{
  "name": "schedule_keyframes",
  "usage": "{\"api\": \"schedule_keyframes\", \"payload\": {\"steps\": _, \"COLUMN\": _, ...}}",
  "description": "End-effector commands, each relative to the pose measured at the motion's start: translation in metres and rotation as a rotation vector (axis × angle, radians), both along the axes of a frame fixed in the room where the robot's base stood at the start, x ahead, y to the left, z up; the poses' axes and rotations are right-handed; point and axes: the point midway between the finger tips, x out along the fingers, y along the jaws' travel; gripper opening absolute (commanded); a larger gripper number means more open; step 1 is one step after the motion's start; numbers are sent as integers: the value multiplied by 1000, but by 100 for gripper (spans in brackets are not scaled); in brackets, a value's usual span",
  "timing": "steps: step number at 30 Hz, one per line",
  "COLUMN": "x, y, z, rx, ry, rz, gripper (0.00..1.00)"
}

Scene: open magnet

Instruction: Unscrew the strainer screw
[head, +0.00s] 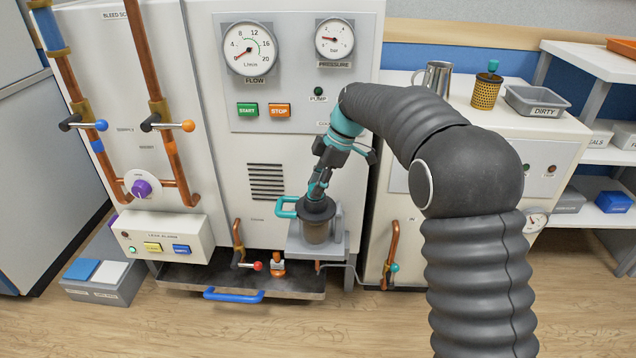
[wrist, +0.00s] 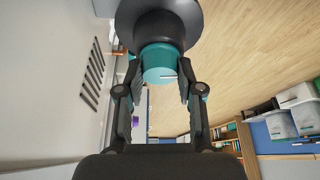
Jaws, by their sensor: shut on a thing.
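The strainer pot (head: 316,233) stands upright on a small grey shelf at the front of the machine, under a wide black lid (head: 316,207). The strainer screw shows in the wrist view as a teal knob (wrist: 160,62) on a black collar. My gripper (head: 318,188) points down onto the lid from above. In the wrist view my gripper (wrist: 160,80) has its two fingers on either side of the teal knob, shut on it. In the head view the fingers hide the knob. I cannot tell how far it is turned.
A teal handle (head: 287,207) sticks out left of the pot. Below are a red-handled valve (head: 257,266) and a drip tray (head: 215,280) with a blue handle. On the right counter stand a metal jug (head: 437,78), a mesh basket (head: 486,93) and a DIRTY tray (head: 537,102).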

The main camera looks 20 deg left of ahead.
Motion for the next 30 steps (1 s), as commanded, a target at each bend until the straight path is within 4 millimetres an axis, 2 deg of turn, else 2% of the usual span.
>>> {"api": "schedule_keyframes", "payload": {"steps": 13, "x": 2, "y": -1, "z": 0, "rx": -1, "ry": -5, "rz": 8, "gripper": 2}}
{"api": "schedule_keyframes", "payload": {"steps": 14, "x": 2, "y": -1, "z": 0, "rx": -1, "ry": -5, "rz": 8, "gripper": 39}}
{"api": "schedule_keyframes", "payload": {"steps": 15, "x": 2, "y": -1, "z": 0, "rx": 0, "ry": -6, "rz": 8, "gripper": 49}}
{"api": "schedule_keyframes", "payload": {"steps": 17, "x": 2, "y": -1, "z": 0, "rx": -1, "ry": -6, "rz": 9, "gripper": 62}}
{"api": "schedule_keyframes", "payload": {"steps": 26, "x": 0, "y": 1, "z": 0, "rx": 0, "ry": -2, "rz": 12, "gripper": 62}}
{"api": "schedule_keyframes", "payload": {"steps": 30, "x": 2, "y": -1, "z": 9, "rx": 1, "ry": -4, "rz": 12, "gripper": 62}}
